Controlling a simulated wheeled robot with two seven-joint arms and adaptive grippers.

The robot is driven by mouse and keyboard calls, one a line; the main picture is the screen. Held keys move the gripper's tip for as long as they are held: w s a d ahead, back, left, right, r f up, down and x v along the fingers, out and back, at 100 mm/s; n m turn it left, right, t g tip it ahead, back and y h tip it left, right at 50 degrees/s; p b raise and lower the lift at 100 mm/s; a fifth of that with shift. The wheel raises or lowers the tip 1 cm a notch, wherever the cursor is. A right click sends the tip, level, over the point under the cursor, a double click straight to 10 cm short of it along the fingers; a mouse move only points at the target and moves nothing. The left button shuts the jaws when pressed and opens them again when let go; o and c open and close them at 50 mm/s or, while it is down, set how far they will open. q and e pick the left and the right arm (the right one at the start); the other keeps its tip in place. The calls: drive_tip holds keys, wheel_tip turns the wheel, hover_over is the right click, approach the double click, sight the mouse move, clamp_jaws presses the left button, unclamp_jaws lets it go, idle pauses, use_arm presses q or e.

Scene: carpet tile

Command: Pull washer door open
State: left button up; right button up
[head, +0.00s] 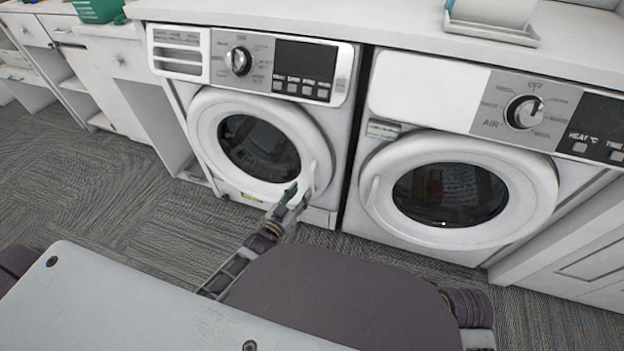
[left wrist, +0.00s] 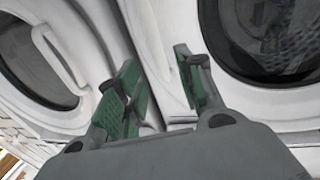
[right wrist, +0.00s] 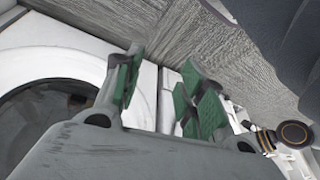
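The washer (head: 255,120) is the left of two white front-loading machines in the head view. Its round door (head: 207,112) looks closed, with a white handle (head: 313,176) on its right side. My left gripper (head: 292,195) is at the lower end of this handle. In the left wrist view its green-padded fingers (left wrist: 162,88) are apart, with white surface behind the gap; I cannot tell whether they touch the handle. The dark door glass (left wrist: 262,40) also shows there. My right gripper (right wrist: 160,92) is open and empty in its wrist view; its fingers are not clear in the head view.
A second machine (head: 425,95) stands just right of the washer, its closed door's handle (head: 372,195) on the left. A white counter (head: 350,22) runs above both. White cabinets (head: 118,85) stand at left. Grey carpet (head: 90,190) is clear in front.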

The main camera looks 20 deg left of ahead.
sight(311, 179)
use_arm(q)
drive_tip(key=shift+x, duration=0.85)
drive_tip(key=shift+b+x, duration=0.55)
drive_tip(key=shift+x, duration=0.6)
drive_tip(key=shift+b+x, duration=0.55)
drive_tip(key=shift+x, duration=1.25)
drive_tip(key=shift+w+d, duration=0.15)
drive_tip(key=shift+w, duration=0.3)
use_arm(e)
wheel_tip(311, 179, down, 6)
drive_tip(key=a+y, duration=0.1)
drive_tip(key=a, duration=0.1)
drive_tip(key=shift+t, duration=0.3)
use_arm(q)
drive_tip(key=shift+c, duration=0.4)
use_arm(e)
drive_tip(key=shift+w, duration=0.2)
use_arm(q)
clamp_jaws()
use_arm(e)
drive_tip(key=shift+w+d+r, duration=0.15)
drive_tip(key=shift+w, duration=0.05)
